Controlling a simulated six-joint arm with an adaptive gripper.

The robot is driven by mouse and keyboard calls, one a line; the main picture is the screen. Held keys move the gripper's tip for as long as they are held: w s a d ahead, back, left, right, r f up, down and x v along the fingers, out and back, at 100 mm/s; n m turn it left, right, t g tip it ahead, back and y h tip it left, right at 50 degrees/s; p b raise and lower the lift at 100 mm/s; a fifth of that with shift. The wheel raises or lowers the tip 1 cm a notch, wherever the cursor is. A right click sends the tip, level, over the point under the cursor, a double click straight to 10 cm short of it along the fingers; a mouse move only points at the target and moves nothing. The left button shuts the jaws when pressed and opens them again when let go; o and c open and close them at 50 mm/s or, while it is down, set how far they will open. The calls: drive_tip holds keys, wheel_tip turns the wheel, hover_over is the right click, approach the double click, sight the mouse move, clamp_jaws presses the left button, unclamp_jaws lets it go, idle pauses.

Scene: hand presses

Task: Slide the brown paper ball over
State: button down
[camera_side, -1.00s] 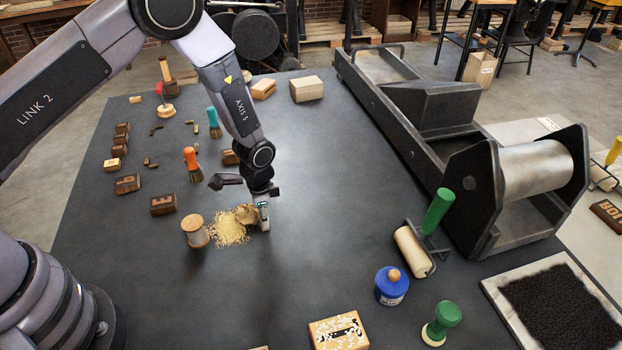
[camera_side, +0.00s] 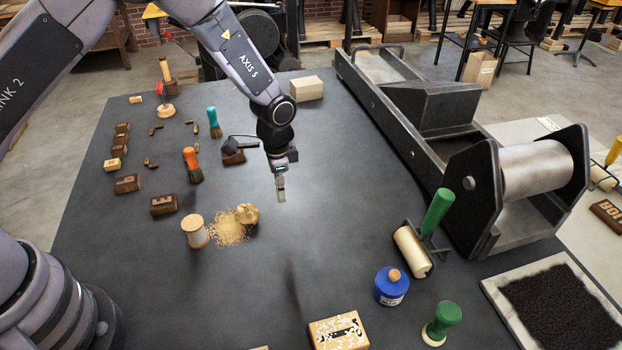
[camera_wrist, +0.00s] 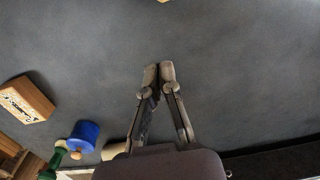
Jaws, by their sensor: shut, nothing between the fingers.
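The brown paper ball (camera_side: 247,213) is a crumpled tan lump on the dark table in the side view. It lies at the right edge of a patch of pale crumbs (camera_side: 229,229). My gripper (camera_side: 281,196) is shut and empty. It hangs above the table, to the right of the ball and apart from it. In the wrist view the two fingertips of my gripper (camera_wrist: 159,72) are together over bare table, and the ball cannot be made out there.
A spool-like cylinder (camera_side: 195,231) stands left of the crumbs. A blue pot (camera_side: 391,286), a roller with a green handle (camera_side: 413,251) and a white-speckled block (camera_side: 338,333) are nearer the front. The press (camera_side: 470,180) fills the right side. The table's middle is clear.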

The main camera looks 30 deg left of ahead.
drive_tip(key=r, duration=0.2)
drive_tip(key=n, duration=1.6)
approach(249, 209)
drive_tip(key=w+a+f, duration=0.2)
drive_tip(key=w+a, duration=0.3)
drive_tip(key=w, duration=0.2)
drive_tip(key=f, duration=1)
drive_tip(key=shift+s, duration=0.25)
drive_tip(key=shift+s+d, duration=0.7)
drive_tip(key=shift+s, duration=0.3)
drive_tip(key=shift+s+d+r, duration=0.1)
drive_tip(key=shift+s+d, duration=0.3)
drive_tip(key=shift+s, duration=0.2)
drive_tip(key=shift+s+d, duration=0.8)
drive_tip(key=shift+s, duration=0.35)
drive_tip(key=shift+w, duration=0.1)
